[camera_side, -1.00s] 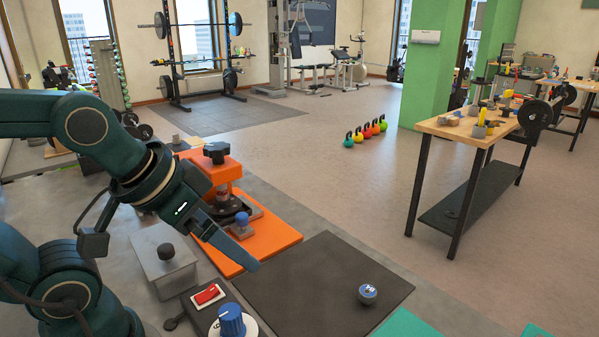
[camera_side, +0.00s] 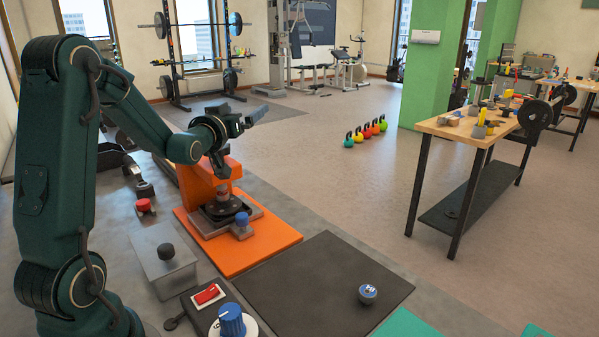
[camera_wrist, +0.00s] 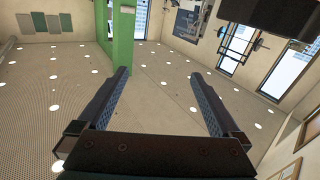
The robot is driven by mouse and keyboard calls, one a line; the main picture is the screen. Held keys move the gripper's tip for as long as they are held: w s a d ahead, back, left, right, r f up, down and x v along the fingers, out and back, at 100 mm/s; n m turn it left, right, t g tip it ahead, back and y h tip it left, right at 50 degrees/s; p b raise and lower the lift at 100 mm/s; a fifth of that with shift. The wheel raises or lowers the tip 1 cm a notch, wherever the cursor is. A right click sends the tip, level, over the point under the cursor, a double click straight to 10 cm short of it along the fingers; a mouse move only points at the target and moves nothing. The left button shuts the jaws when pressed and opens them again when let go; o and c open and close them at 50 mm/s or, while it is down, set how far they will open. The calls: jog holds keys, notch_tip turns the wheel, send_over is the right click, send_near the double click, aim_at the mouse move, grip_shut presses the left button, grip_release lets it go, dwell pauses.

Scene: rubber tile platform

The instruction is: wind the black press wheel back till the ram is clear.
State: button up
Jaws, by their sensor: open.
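The orange press (camera_side: 200,186) stands on an orange base plate at the middle left of the side view. Its black wheel on top is mostly hidden behind my wrist. The ram (camera_side: 222,191) shows below the press head, above a dark round plate (camera_side: 222,208); I cannot tell whether they touch. My gripper (camera_side: 266,103) is raised above and right of the press top, pointing away to the right, roughly level. In the wrist view, my gripper (camera_wrist: 159,74) is open and empty, its two fingers wide apart against the distant floor.
A blue knob (camera_side: 241,219) stands at the press's front corner. A grey box with a black knob (camera_side: 166,251), a red switch (camera_side: 208,295) and a blue dial (camera_side: 231,318) sit nearer. The black mat (camera_side: 320,290) is clear except for a small blue-grey round object (camera_side: 368,293).

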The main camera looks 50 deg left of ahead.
aim_at(218, 154)
jog(key=shift+g+y, duration=0.3)
jog(key=shift+y, duration=0.1)
jog(key=s+a+f, duration=0.1)
jog(key=f, duration=0.1)
jog(key=s+a+f, duration=0.1)
jog(key=s+f, duration=0.1)
jog(key=s+a+f, duration=0.1)
jog(key=s+f, duration=0.1)
jog(key=shift+a+f, duration=0.1)
jog(key=shift+f, duration=0.15)
jog(key=shift+s+d+f+m+h, duration=0.15)
jog(key=shift+s+d+f, duration=0.05)
jog(key=shift+s+f, duration=0.25)
jog(key=shift+s+d+f+m+h, duration=0.15)
jog(key=shift+s+f, duration=0.15)
jog(key=shift+f, duration=0.1)
jog(key=shift+d+f, duration=0.1)
jog(key=shift+f, duration=0.05)
jog(key=shift+x, duration=2.45)
jog(key=c, duration=1.3)
